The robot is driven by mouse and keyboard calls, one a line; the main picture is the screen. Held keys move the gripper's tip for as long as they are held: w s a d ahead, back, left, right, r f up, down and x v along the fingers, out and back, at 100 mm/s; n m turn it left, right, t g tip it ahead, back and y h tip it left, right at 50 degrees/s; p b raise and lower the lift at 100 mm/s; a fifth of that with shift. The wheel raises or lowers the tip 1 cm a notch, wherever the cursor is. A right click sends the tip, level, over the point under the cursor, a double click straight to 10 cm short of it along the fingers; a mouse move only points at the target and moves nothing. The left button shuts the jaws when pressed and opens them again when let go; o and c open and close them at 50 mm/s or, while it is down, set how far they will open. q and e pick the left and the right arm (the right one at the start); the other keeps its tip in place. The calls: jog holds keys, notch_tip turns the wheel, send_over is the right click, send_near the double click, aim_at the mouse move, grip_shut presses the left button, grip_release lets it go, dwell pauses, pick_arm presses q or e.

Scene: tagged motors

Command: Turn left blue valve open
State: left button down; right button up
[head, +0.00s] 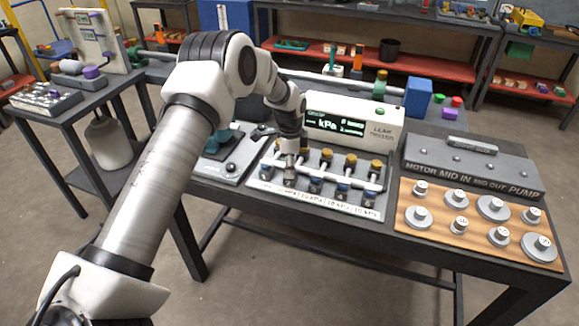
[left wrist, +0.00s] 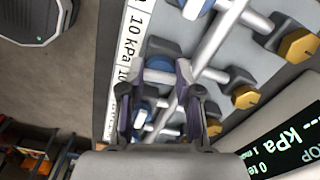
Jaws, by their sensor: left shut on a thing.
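Several blue valves stand in a row along the front of a grey valve panel (head: 251,186) on the table. My left gripper (head: 289,172) reaches down from above at the left part of this row. It is shut on a blue valve (left wrist: 160,72), which sits between its two fingers in the left wrist view. In the head view this seems to be the second from the left; the leftmost blue valve (head: 266,172) stands beside the gripper. Another blue valve (left wrist: 143,114) shows farther along the row in the wrist view. The fingers hide part of the gripped valve. My right gripper is out of view.
A white pipe (head: 335,178) and several brass knobs (head: 350,161) run behind the blue valves. A leak tester with a display (head: 340,124) stands behind the panel. A wooden board with metal discs (head: 430,235) lies to the right, a grey device (head: 229,168) to the left.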

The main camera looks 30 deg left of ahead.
pick_arm(q)
jog(key=shift+s+d+f+m, duration=0.1)
jog(key=shift+s+f+m, duration=0.1)
jog(key=shift+m, duration=0.5)
jog(key=c, duration=1.1)
grip_release()
jog(key=o, duration=0.3)
jog(key=shift+w, duration=0.2)
notch_tip(320, 180, up, 12)
